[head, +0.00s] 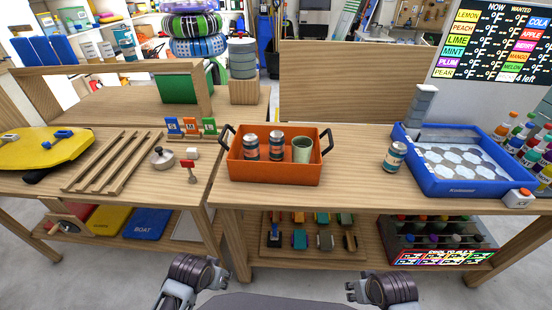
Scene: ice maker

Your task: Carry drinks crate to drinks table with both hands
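The drinks crate (277,173) is an orange open box with a black handle at each end, on the wooden table (350,184) in the middle. Two dark cans with orange bands (250,147) (276,145) and a pale green cup (302,149) stand in it. My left gripper (190,284) is low at the bottom of the head view, left of the crate and apart from it. My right gripper (382,290) is low on the right, also apart from the crate. Neither holds anything that I can see; their fingers are too unclear to judge.
A loose can (395,157) stands right of the crate, beside a blue tray (432,183) with white hexagonal pieces. A left table (140,185) carries wooden rails, a small pot (162,158) and a yellow board (45,148). A shelf below holds several items.

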